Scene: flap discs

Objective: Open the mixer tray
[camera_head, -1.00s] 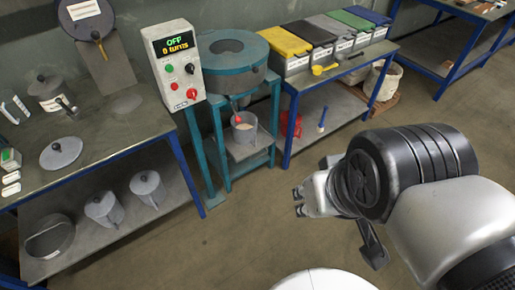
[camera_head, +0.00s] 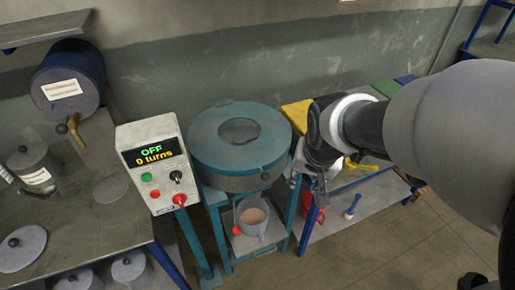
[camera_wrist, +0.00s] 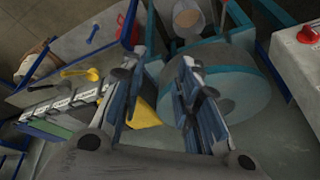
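The mixer (camera_head: 239,146) is a round teal drum on a teal stand, with a grey disc in the middle of its top. It also shows in the wrist view (camera_wrist: 246,92). A red knob (camera_head: 237,230) sits low at the front of the stand, beside a container (camera_head: 252,217) with pale contents on the shelf under the drum. My gripper (camera_head: 309,192) is just right of the drum in the head view. In the wrist view its two fingers (camera_wrist: 158,88) are apart with nothing held between them. Whether a finger touches the drum I cannot tell.
A control box (camera_head: 154,163) reading "OFF, 0 turns" stands left of the mixer. A bench (camera_head: 98,214) with lidded pots is at the left. Coloured-lid bins, a yellow bin (camera_head: 297,115) nearest, stand behind my arm. A blue tool (camera_head: 352,207) lies on the lower shelf.

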